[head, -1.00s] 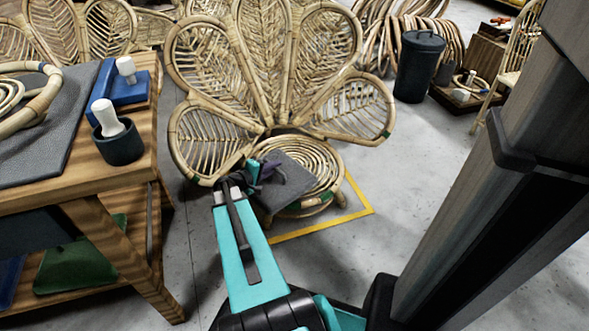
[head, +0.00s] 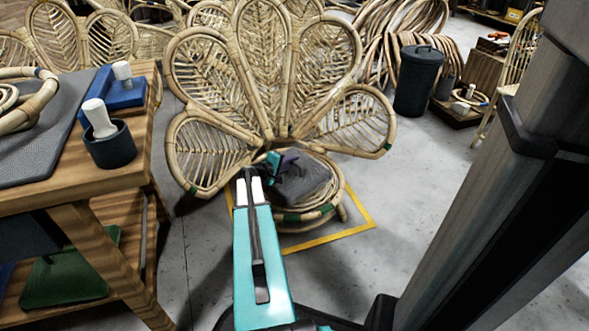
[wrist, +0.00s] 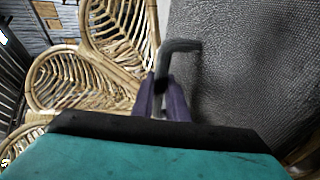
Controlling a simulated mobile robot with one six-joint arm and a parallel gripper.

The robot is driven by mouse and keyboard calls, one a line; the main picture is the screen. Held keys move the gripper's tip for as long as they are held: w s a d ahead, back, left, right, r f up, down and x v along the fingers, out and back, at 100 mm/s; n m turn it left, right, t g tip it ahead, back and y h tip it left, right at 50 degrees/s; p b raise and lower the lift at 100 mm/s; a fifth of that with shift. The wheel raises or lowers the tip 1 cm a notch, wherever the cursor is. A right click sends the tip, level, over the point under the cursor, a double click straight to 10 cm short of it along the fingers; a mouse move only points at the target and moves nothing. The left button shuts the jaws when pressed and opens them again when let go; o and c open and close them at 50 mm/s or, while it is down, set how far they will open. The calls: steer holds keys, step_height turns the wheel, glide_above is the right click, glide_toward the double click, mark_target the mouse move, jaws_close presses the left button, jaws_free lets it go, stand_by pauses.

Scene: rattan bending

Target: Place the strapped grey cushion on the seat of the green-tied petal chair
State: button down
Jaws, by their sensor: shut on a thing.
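The petal chair (head: 270,132) stands ahead with a fan of rattan loops. Green ties show on the rim of its round seat (head: 337,196). The grey cushion (head: 308,183) is over the seat, hiding much of its coil; I cannot tell whether it touches. My gripper (head: 281,164), with purple fingers, is at the cushion's left side, shut on its dark strap. In the wrist view, the purple fingers (wrist: 162,98) close around the black strap loop (wrist: 181,46). The cushion's textured grey face (wrist: 245,70) fills the right side there.
A yellow floor outline (head: 350,232) surrounds the chair's base. A wooden workbench (head: 130,178) with a dark cup (head: 110,150) stands close on the left. A dark bin (head: 417,82) is behind right. The floor right of the chair is clear.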

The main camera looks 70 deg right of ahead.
mark_target(292, 169)
steer(key=shift+d, duration=0.6)
steer(key=shift+s+d+f+b, duration=0.15)
steer(key=shift+d+b, duration=0.15)
steer(key=shift+d, duration=0.25)
steer(key=shift+d+f+b, duration=0.1)
steer(key=shift+f+b, duration=1.05)
steer(key=shift+f, duration=0.55)
steer(key=shift+f, duration=0.1)
steer(key=c, duration=1.7)
jaws_free()
steer(key=shift+c, duration=0.2)
steer(key=shift+r, duration=0.2)
